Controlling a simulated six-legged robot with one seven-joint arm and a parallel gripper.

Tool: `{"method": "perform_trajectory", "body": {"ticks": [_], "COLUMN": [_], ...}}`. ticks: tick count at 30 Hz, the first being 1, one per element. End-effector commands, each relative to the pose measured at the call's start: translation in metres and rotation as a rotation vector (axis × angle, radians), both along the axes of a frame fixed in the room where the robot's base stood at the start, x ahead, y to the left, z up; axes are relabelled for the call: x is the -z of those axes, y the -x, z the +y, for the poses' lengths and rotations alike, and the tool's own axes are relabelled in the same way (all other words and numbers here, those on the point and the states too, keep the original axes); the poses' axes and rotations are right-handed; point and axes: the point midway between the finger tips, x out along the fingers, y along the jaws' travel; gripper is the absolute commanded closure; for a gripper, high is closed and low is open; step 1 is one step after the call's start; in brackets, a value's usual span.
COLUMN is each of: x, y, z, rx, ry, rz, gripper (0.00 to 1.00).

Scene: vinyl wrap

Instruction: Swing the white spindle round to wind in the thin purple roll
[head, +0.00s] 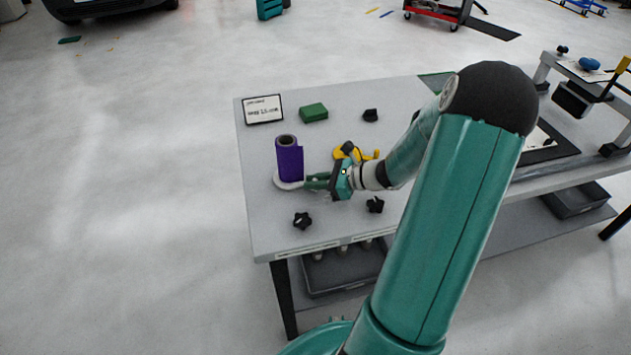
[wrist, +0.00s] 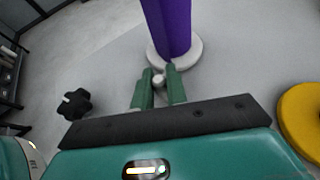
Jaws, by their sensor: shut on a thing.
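The purple roll (head: 290,163) stands upright on the round white spindle base (head: 281,183) near the table's left side. A dark core shows at its top. In the wrist view the lower part of the roll (wrist: 172,28) rises from the white base (wrist: 190,52). A small white knob (wrist: 158,79) sits at the near edge of the base, between my green fingertips. My gripper (head: 310,182) reaches in from the right, low beside the roll, and is shut on this knob. In the head view my fingers hide the knob.
Black star-shaped knobs (head: 302,220) (head: 375,205) lie at the front. A yellow item (head: 368,155) is behind my wrist. A green block (head: 314,112), a small sign (head: 263,109) and a black piece (head: 370,115) are at the back. The table's left edge is close to the base.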

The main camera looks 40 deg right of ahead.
Motion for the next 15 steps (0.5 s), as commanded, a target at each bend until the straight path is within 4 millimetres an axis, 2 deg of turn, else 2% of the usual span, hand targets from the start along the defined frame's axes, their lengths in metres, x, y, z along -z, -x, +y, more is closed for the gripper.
{"method": "perform_trajectory", "body": {"ticks": [15], "x": [0.001], "y": [0.004], "z": [0.017], "rx": [-0.012], "ry": [-0.002], "rz": [0.002], "gripper": [1.00]}}
